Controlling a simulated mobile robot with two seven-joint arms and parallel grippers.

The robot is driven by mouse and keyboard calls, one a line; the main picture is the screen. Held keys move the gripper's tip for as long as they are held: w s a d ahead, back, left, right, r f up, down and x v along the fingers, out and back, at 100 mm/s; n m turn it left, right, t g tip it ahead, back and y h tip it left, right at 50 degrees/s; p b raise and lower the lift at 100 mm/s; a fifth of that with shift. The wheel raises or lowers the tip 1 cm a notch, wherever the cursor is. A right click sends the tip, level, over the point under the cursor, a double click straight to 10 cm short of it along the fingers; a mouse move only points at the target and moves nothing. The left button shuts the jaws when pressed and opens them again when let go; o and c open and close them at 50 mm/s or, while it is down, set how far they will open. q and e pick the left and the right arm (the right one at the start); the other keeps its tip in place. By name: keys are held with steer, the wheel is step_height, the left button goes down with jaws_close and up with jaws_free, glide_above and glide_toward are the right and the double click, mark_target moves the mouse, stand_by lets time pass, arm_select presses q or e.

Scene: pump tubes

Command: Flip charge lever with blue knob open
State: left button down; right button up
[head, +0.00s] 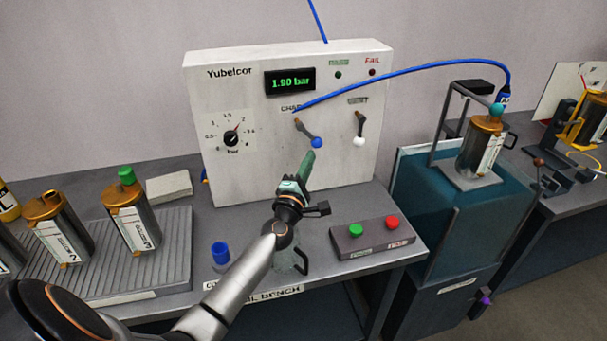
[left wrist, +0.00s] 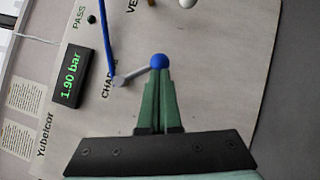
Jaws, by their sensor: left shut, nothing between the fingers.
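The charge lever with its blue knob (head: 316,143) is on the white panel (head: 260,185). It slants down and to the right from its pivot under the partly covered CHARGE label. In the left wrist view the blue knob (left wrist: 157,61) shows right at the tips of my gripper. My left gripper (head: 308,158) is shut and empty, its green fingers together just below the knob. I cannot tell whether the fingertips touch it. My right gripper is not in view.
A white-knobbed vent lever (head: 359,141) hangs to the right of the charge lever. A blue hose (head: 420,69) crosses in front of the panel. The display (head: 290,82) reads 1.90 bar.

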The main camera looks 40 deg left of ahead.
arm_select(q)
steer(key=shift+x, duration=0.9)
steer(key=shift+w+a, duration=0.1)
steer(key=shift+w, duration=0.2)
